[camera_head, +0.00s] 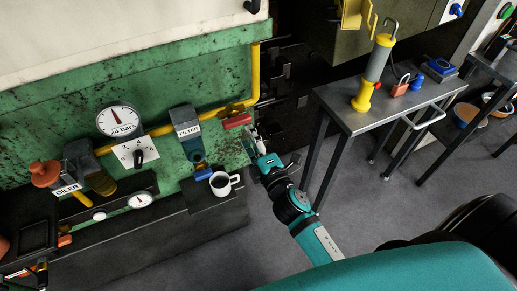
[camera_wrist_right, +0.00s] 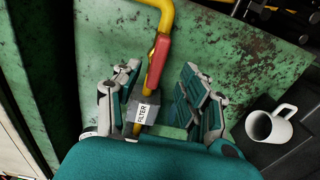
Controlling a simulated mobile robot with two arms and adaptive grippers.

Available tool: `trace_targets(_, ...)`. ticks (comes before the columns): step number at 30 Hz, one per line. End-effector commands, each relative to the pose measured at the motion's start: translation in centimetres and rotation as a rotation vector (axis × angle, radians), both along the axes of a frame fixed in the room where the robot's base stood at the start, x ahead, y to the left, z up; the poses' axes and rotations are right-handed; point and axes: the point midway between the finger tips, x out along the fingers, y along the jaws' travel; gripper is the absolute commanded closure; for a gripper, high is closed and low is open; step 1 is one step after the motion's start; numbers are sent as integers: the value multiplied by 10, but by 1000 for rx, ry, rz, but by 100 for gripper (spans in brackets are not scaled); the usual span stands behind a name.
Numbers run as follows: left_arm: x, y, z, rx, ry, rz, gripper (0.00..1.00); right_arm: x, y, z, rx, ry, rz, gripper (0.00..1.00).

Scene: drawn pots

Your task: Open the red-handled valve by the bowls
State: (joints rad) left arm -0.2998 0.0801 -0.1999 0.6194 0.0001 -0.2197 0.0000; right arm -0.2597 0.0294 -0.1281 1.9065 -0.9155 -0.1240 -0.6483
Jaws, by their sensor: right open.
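A valve with a red handle (camera_head: 237,121) sits on the yellow pipe (camera_head: 255,75) against the green machine, near a box labelled FILTER (camera_head: 187,128). The handle lies roughly along the pipe's lower run. My right gripper (camera_head: 252,142) is open, just below and right of the handle. In the right wrist view the red handle (camera_wrist_right: 157,60) appears between the spread fingers of the gripper (camera_wrist_right: 160,72); no contact shows, and the depth gap is hard to judge. My left gripper is not in view.
A white mug (camera_head: 222,184) of dark liquid stands on a dark ledge just left of my right gripper. Gauges (camera_head: 118,121) and an oiler (camera_head: 66,180) are farther left. A metal table (camera_head: 340,105) with a yellow-based lamp (camera_head: 375,75) stands right. Floor between is clear.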

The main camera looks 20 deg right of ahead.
Motion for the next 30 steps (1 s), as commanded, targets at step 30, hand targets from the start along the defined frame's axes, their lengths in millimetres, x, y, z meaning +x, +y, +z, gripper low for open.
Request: trace_targets(30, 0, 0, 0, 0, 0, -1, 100, -50, 0, -12, 24, 25, 2, 58)
